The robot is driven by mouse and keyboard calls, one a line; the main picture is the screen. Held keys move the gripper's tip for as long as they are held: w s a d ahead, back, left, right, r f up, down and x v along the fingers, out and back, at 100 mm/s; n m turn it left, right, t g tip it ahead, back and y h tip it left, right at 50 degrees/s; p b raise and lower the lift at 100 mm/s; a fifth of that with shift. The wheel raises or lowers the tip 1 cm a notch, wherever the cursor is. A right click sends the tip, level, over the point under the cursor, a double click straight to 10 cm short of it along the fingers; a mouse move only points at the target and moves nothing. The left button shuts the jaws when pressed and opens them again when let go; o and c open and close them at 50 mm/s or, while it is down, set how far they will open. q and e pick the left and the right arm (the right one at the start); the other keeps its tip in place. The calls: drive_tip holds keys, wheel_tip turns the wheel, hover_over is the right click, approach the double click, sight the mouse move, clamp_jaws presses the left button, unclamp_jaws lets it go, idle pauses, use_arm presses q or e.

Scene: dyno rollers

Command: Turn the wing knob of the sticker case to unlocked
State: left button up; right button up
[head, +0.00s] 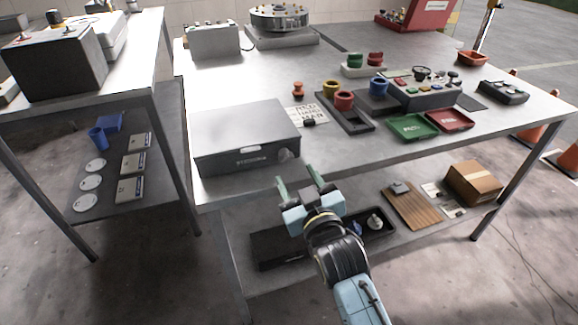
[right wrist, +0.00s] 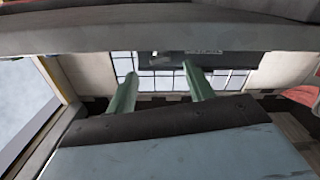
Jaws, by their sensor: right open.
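The sticker case looks to be the grey flat box (head: 245,130) at the front left of the main table in the head view. Its front face carries a small label, and a pale wing knob (head: 286,155) sits at the right end of that face. I cannot tell the knob's exact angle. My right gripper (head: 298,181) is open and empty, its green fingers pointing up just in front of and below the knob, apart from it. In the right wrist view the two fingers (right wrist: 160,70) are spread with nothing between them; the knob cannot be made out there. My left gripper is not in view.
The table's front edge (head: 350,163) runs close by my right gripper. A lower shelf with a black tray (head: 275,249) lies beneath. Right of the case are a card (head: 309,115), coloured cups, a green tray (head: 412,127) and a control box (head: 425,90).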

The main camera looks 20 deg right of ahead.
sight(288, 161)
drive_tip(key=w+b, duration=0.1)
drive_tip(key=w, duration=0.4)
drive_tip(key=shift+w+a, duration=0.1)
drive_tip(key=shift+w, duration=0.3)
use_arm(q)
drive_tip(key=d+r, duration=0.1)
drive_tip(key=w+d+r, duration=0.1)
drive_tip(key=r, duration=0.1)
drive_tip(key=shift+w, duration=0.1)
use_arm(e)
drive_tip(key=c, duration=0.9)
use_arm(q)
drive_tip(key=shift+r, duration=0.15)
use_arm(e)
drive_tip(key=shift+c, duration=0.4)
drive_tip(key=m+p, duration=0.2)
drive_tip(key=p, duration=0.1)
drive_tip(key=shift+r, duration=0.1)
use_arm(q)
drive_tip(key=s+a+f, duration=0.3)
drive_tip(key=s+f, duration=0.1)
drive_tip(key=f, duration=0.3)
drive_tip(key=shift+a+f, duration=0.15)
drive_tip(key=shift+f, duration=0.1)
use_arm(e)
drive_tip(key=shift+m, duration=0.3)
